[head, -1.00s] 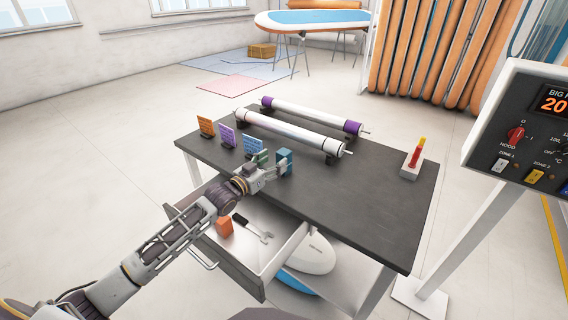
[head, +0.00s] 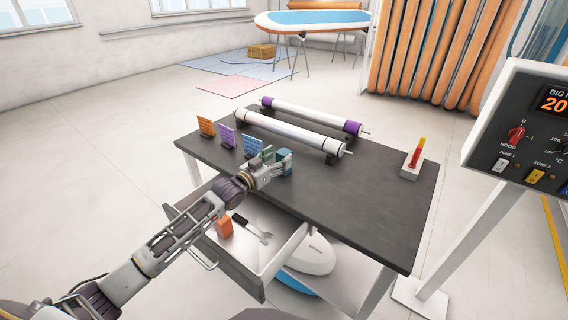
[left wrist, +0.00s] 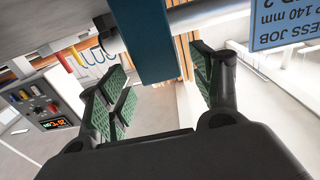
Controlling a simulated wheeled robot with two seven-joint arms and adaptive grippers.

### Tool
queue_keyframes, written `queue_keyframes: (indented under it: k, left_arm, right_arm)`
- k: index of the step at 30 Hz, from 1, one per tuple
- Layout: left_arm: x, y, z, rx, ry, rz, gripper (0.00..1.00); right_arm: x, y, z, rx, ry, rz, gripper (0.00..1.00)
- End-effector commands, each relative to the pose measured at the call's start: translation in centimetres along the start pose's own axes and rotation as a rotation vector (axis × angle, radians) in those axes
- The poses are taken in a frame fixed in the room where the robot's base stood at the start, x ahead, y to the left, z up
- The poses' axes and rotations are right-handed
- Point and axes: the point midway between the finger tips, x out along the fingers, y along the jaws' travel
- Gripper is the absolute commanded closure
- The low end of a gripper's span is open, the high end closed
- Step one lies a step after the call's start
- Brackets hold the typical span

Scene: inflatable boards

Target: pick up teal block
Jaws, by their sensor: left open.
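The teal block (head: 285,154) stands on the dark tabletop near its left front edge, partly hidden by my left gripper in the head view. My left gripper (head: 279,163) is open right at the block. In the left wrist view the teal block (left wrist: 143,42) shows between the two green-padded fingers of my left gripper (left wrist: 160,85). A gap shows between the block and the right finger; I cannot tell if either finger touches it. My right gripper is not in view.
Two rollers (head: 290,131) lie behind. Below is an open drawer (head: 268,265) with an orange block (head: 224,227) and a wrench (head: 263,235). The table's right side is mostly clear.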

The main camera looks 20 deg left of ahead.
Motion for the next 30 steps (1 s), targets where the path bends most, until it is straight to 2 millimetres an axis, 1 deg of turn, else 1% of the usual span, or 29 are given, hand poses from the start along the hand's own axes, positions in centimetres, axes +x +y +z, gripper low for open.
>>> queue_keyframes:
  k: [9, 15, 21, 30]
  left_arm:
    - [2.3, 0.0, -0.3, -0.001, 0.001, -0.001, 0.35]
    - [3.4, 0.0, -0.2, 0.0, 0.001, 0.0, 0.35]
    - [3.8, 0.0, -0.2, 0.001, 0.0, 0.0, 0.35]
    - [3.8, 0.0, -0.2, 0.0, 0.0, 0.0, 0.35]
  right_arm:
    - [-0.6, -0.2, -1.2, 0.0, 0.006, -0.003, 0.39]
    - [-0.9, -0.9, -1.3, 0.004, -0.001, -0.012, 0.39]
    - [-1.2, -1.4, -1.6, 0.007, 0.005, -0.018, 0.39]
    - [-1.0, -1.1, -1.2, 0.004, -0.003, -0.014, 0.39]
